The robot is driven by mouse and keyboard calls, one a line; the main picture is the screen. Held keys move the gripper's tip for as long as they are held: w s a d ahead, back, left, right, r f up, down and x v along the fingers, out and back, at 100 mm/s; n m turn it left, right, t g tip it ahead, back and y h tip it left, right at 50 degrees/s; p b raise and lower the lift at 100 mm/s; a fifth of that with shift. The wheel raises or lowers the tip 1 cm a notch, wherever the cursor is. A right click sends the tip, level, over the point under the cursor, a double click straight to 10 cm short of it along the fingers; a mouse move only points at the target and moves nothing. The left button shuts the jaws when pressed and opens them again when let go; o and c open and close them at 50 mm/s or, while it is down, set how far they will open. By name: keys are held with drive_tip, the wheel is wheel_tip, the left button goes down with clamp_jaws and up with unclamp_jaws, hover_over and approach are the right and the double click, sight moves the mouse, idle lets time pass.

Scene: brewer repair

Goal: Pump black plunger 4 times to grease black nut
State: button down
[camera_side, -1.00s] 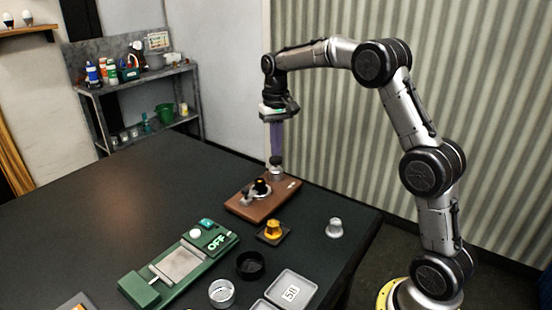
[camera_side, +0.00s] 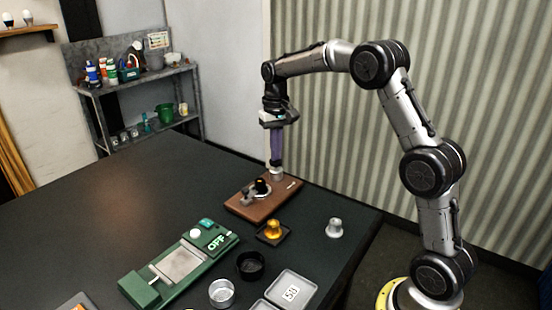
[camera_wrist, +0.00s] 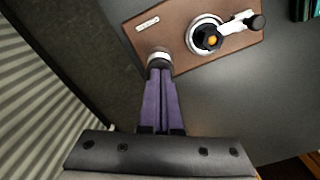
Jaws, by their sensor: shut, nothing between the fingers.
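A brown board (camera_side: 240,207) on the dark table carries a silver cylinder (camera_side: 277,175) with the black plunger, near its back edge. My gripper (camera_side: 275,163) points straight down, its purple fingers closed together and empty, with the tips at the plunger's top. In the wrist view the fingertips (camera_wrist: 160,74) meet the black plunger (camera_wrist: 158,63) and partly cover it. The plunger looks pushed low into its cylinder. The black nut (camera_wrist: 207,38) sits in a silver ring on the same board, with an orange centre; it also shows in the side view (camera_side: 261,187).
A lever with a black knob (camera_wrist: 256,22) is beside the nut. In front stand a yellow knob (camera_side: 273,229), a silver knob (camera_side: 334,228), a black ring (camera_side: 250,265) and a green device (camera_side: 145,289) reading OFF. The table's left part is clear.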

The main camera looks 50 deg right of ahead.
drive_tip(key=shift+f, duration=0.5)
drive_tip(key=shift+r, duration=2.8)
wheel_tip(320, 180, up, 6)
drive_tip(key=shift+f, duration=4.25)
drive_tip(key=shift+f, duration=0.35)
